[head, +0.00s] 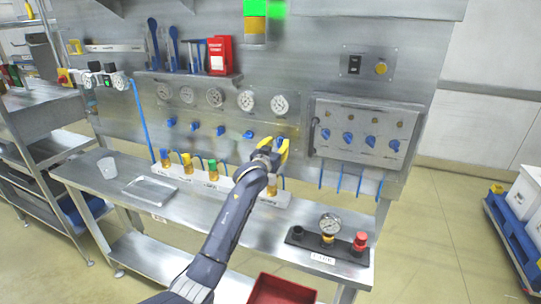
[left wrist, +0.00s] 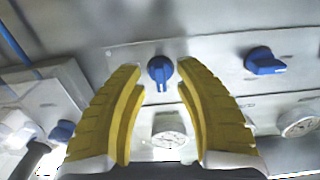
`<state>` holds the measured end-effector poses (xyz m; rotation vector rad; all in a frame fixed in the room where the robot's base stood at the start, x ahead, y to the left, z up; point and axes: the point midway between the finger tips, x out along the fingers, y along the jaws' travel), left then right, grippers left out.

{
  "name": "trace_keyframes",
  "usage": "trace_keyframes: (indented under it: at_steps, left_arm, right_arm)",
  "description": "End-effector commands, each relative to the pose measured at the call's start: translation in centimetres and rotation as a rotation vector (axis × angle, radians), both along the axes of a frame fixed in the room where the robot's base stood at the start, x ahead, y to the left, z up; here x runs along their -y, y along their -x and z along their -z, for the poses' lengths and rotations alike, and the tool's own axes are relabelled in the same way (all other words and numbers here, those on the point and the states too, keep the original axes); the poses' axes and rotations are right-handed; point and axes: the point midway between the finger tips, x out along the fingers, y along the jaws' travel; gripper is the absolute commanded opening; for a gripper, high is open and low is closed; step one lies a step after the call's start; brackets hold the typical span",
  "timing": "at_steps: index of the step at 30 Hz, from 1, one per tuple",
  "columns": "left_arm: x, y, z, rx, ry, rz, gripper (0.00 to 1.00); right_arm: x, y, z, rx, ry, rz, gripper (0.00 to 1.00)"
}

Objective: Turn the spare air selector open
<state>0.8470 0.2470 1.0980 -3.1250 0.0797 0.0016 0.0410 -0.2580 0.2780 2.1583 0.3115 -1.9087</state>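A row of blue selector knobs sits below the round gauges on the back wall; one blue knob (head: 220,131) shows mid-row in the head view. My left gripper (head: 278,150) is at the right end of this row and hides most of what is behind it. In the left wrist view, its two yellow fingers (left wrist: 160,95) are open on either side of a blue selector (left wrist: 160,70), with gaps on both sides. This selector's handle points down in that view, towards a gauge (left wrist: 168,130). I cannot read which label is the spare air's. My right gripper is out of view.
A neighbouring blue selector (left wrist: 264,62) is to the right in the wrist view. A raised panel (head: 365,135) with several blue knobs stands right of the gripper. Colour-topped fittings on a strip (head: 215,184) and a gauge stand (head: 329,228) are on the bench below.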

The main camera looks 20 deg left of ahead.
Motion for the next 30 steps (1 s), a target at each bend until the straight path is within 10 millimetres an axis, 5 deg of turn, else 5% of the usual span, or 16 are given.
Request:
trace_keyframes:
  at_steps: [15, 30]
  left_arm:
    - [-0.4, 8.1, 0.1, -0.001, 0.000, 0.001, 0.33]
    - [-0.5, 10.3, 0.0, -0.001, 0.000, 0.000, 0.33]
  right_arm:
    - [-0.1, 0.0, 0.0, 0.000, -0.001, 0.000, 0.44]
    - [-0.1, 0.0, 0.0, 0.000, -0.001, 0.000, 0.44]
